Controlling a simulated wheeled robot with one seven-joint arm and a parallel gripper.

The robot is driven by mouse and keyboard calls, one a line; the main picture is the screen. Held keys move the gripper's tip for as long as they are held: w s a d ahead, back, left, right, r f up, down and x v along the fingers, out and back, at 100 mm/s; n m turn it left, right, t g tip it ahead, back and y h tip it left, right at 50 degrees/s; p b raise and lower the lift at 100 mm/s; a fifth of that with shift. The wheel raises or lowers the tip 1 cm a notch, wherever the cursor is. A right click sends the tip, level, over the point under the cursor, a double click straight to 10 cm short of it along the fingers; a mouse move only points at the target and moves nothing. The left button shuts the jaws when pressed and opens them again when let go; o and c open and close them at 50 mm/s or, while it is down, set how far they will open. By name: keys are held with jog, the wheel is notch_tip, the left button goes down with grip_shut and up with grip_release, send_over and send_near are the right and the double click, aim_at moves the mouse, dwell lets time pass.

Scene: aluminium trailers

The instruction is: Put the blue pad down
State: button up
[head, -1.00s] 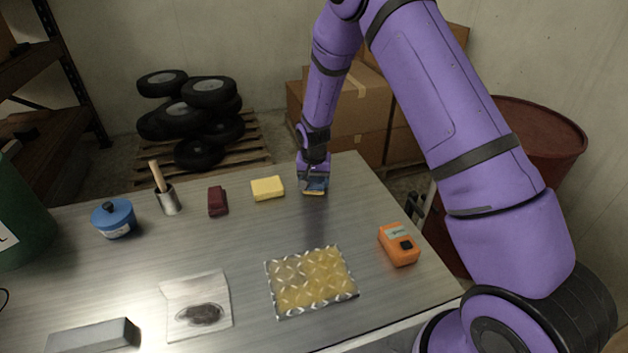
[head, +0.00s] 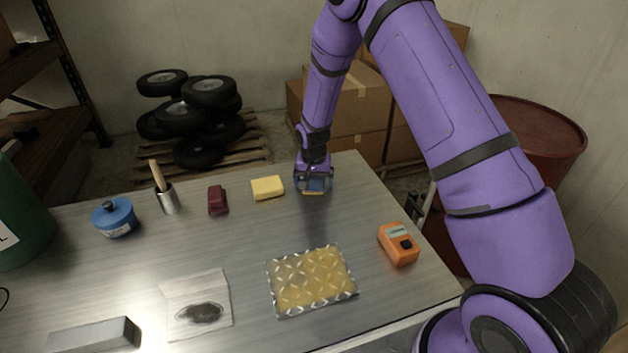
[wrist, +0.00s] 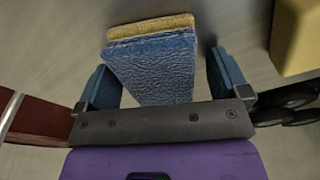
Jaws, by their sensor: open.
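The blue pad (wrist: 155,68) has a blue textured body and a tan layer along one edge. In the wrist view it lies between the two fingers of my gripper (wrist: 165,85), with a gap on each side. In the head view the blue pad (head: 315,188) is on the table (head: 240,235) near its far right edge, partly hidden by my gripper (head: 313,178). My gripper is open around the pad, low over the table.
A yellow block (head: 267,188) and a dark red block (head: 217,201) stand left of the pad. An orange device (head: 399,244) and a patterned yellow sheet (head: 311,280) lie nearer. A blue canister (head: 114,219) is at the left. The table between pad and sheet is clear.

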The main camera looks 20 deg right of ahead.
notch_tip(320, 180, up, 12)
jog(key=s+r, duration=0.1)
notch_tip(320, 180, up, 12)
jog(key=t, duration=0.1)
send_over(314, 181)
jog(key=s+d, duration=0.2)
jog(key=s, duration=0.4)
jog(key=s+d+r+n+t, duration=0.1)
jog(key=s+d+r+n, duration=0.15)
jog(key=s+r, duration=0.7)
jog(key=s+d+r+n+t, duration=0.1)
jog(key=s+r, duration=0.2)
jog(key=s, duration=0.8)
jog(key=s+d+r+n+t, duration=0.1)
jog(key=s+r, duration=0.2)
jog(key=s, duration=0.8)
jog(key=shift+s+d+r+y, duration=0.15)
jog(key=shift+d+r+y, duration=0.15)
jog(key=shift+d, duration=0.1)
